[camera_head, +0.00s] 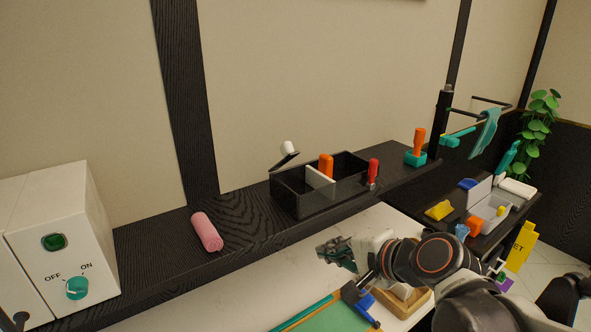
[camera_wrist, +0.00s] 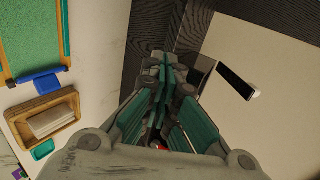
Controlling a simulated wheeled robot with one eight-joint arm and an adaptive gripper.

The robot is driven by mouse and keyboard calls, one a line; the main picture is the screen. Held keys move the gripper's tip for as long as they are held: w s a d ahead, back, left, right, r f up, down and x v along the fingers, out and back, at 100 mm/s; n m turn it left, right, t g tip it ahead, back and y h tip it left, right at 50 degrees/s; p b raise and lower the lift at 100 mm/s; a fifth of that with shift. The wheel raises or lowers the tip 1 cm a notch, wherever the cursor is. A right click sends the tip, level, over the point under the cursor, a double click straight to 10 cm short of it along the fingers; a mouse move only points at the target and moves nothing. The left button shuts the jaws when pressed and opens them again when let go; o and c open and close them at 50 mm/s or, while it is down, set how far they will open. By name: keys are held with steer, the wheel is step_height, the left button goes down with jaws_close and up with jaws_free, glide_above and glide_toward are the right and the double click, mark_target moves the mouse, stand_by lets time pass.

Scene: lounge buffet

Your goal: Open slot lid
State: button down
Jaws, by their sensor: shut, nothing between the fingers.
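A dark open-topped box (camera_head: 305,204) with dividers stands on the black wooden shelf. A dark lid (camera_head: 284,160) is tilted up at the box's back left corner, with a white knob (camera_head: 288,147) on its end. In the wrist view the lid (camera_wrist: 234,82) is a dark slab right of the fingers, with the white knob (camera_wrist: 256,93) at its end. My gripper (camera_head: 335,252) is in front of and below the shelf, apart from the box and lid. In the wrist view its fingers (camera_wrist: 163,66) are together and empty, hiding part of the box.
An orange object (camera_head: 326,165) and a white divider (camera_head: 320,181) are in the box. A red-handled item (camera_head: 373,170) stands at its right end. A pink roll (camera_head: 206,231) lies left on the shelf. A white switch box (camera_head: 60,235) stands far left. A wooden tray (camera_wrist: 42,115) lies below.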

steer(key=w+a+r+m+t+y+p, duration=0.1)
steer(key=w+a+r+m+t+y, duration=0.2)
steer(key=w+m, duration=0.35)
steer(key=m+t+p, duration=0.2)
steer(key=m+t, duration=0.1)
steer(key=m, duration=0.9)
glide_toward(284, 163)
steer(key=shift+y, duration=0.4)
steer(key=x, duration=0.4)
steer(key=shift+w+f+b, duration=0.3)
steer(key=shift+b, duration=0.1)
steer(key=shift+r, duration=0.1)
